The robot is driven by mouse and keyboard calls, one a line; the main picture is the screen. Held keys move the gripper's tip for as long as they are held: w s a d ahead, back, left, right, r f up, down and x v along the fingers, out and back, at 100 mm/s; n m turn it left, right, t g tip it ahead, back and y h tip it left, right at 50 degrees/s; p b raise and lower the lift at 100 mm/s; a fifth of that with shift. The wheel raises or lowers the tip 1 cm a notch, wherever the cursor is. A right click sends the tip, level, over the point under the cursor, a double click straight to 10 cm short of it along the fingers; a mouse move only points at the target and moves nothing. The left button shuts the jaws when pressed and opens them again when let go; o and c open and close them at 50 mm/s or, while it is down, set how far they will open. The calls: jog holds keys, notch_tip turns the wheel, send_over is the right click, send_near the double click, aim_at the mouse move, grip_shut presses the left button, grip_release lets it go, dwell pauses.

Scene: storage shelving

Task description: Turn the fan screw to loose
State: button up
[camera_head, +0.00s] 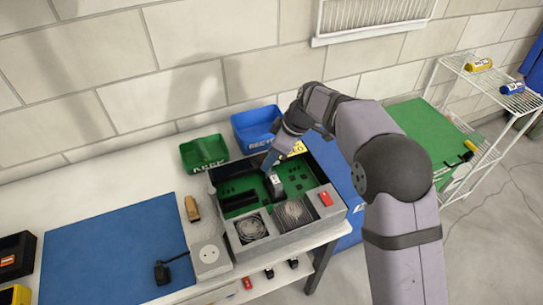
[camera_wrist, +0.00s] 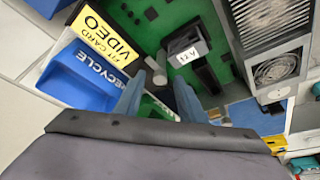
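An open grey computer case (camera_head: 290,238) with a green board (camera_head: 236,186) sits on the white bench. I cannot make out a fan screw for certain. A small grey knob-like part (camera_wrist: 160,77) shows near my fingertips in the wrist view.
A green KEEP bin (camera_head: 204,153) and a blue RECYCLE bin (camera_head: 256,128) stand behind the case. A blue mat (camera_head: 115,250) lies left, with a brown-handled tool (camera_head: 192,208) beside it. A red part (camera_head: 326,199) sits on the case's right.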

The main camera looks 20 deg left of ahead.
jog(key=shift+r, duration=0.1)
jog(key=b+v, duration=0.1)
jog(key=v, duration=0.6)
jog(key=shift+d, duration=0.1)
dwell(0.4)
jog(key=s+d+r+m+h+p, duration=0.1)
jog(key=s+d+m+p, duration=0.15)
jog(key=d, duration=0.45)
jog(key=s+d+m+h+p, duration=0.15)
jog(key=d+m, duration=0.25)
jog(key=d, duration=0.4)
jog(key=s+d+r+m+p, duration=0.1)
jog(key=s+d+m+p, duration=0.2)
jog(key=d, duration=0.4)
jog(key=s+d+f+m+h+p, duration=0.1)
jog(key=s+d+m+h+p, duration=0.1)
jog(key=s+d+m, duration=0.6)
jog(key=s+d+p, duration=0.1)
jog(key=s+d, duration=0.3)
jog(key=s, duration=0.2)
jog(key=shift+d, duration=0.25)
